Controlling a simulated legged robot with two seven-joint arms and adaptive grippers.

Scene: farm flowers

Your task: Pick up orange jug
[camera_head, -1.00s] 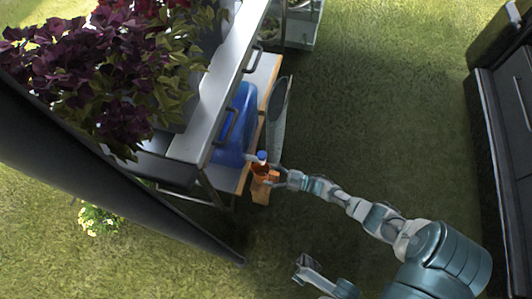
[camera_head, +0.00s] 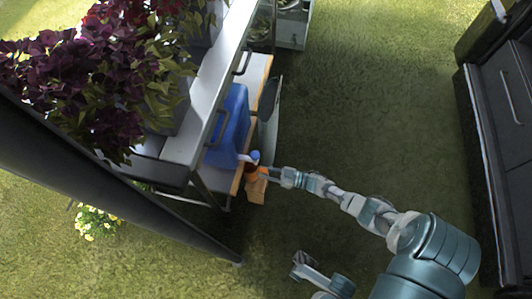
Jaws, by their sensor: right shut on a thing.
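My left gripper (camera_head: 302,262) is low in the view, away from the jug and over the grass. Its fingers are too small to read.
A blue container (camera_head: 230,125) stands on the lower shelf (camera_head: 258,72), close to the jug. The cart's grey upper tray (camera_head: 208,92) overhangs to the left, with purple-leaved plants (camera_head: 95,85). A dark cabinet (camera_head: 500,130) stands at right. Grass between is clear.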

